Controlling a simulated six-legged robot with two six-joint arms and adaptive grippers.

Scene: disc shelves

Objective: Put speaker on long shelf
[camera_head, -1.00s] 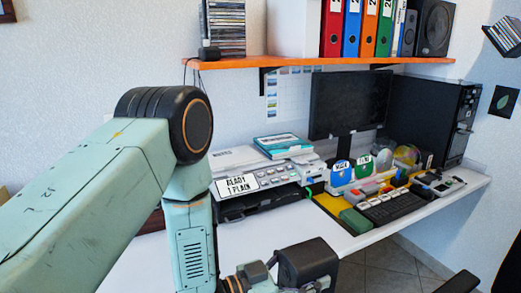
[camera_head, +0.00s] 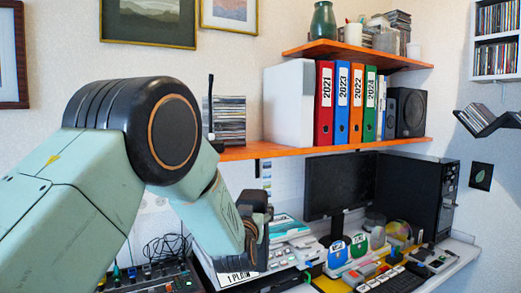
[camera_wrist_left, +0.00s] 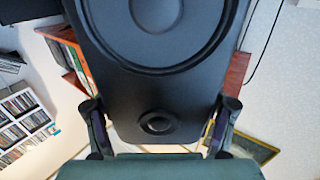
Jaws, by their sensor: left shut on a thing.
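My left gripper (camera_wrist_left: 161,105) is shut on a black speaker (camera_wrist_left: 125,95), with one finger on each side of it. The speaker's round cone and a smaller round port face the wrist camera. In the head view my left gripper (camera_head: 257,215) is partly hidden by my arm, below the long shelf's front edge and in front of the desk; the held speaker is hard to make out there. The long orange shelf (camera_head: 300,151) runs along the wall. Another black speaker (camera_head: 408,112) stands near its right end. My right gripper is not in view.
A CD stack (camera_head: 225,122), a white box (camera_head: 285,103) and several binders (camera_head: 340,103) stand on the long shelf. A shorter orange shelf (camera_head: 350,58) hangs above. Below are a monitor (camera_head: 340,185), a black computer tower (camera_head: 418,197) and a crowded desk.

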